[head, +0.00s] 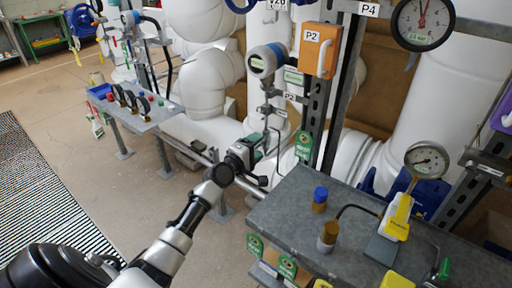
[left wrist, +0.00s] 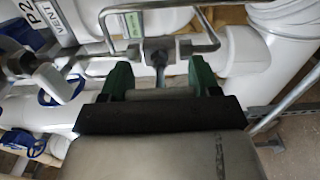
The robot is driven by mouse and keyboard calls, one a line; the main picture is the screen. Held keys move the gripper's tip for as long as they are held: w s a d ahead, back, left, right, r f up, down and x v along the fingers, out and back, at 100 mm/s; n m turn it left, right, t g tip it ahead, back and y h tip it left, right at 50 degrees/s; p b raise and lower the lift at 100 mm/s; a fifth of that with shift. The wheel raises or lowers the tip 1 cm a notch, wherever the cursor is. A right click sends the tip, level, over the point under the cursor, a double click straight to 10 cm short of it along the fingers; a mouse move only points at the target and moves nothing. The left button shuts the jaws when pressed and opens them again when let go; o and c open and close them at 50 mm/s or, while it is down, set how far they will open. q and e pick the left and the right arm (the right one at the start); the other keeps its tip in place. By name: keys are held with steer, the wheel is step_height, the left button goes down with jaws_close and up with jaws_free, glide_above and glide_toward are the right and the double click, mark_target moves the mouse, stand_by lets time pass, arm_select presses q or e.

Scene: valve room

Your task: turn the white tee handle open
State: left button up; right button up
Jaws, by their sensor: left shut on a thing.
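My left gripper (head: 245,152) reaches in from the lower left of the head view, at small grey pipework below the round gauge with a blue rim. In the left wrist view, its two green fingers (left wrist: 160,82) stand on either side of a pale crossbar (left wrist: 160,93), which looks like the white tee handle. A dark stem runs from the crossbar to a grey metal fitting (left wrist: 158,50). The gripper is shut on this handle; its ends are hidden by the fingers. In the head view the handle is too small to make out. My right gripper is not in view.
An orange box (head: 319,50) labelled P2 hangs above on a post. Open floor lies at left.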

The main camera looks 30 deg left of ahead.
arm_select(q)
steer(key=o, duration=0.9)
steer(key=s, duration=0.7)
steer(key=s+a, duration=0.1)
steer(key=s, duration=0.2)
steer(key=shift+s, duration=0.4)
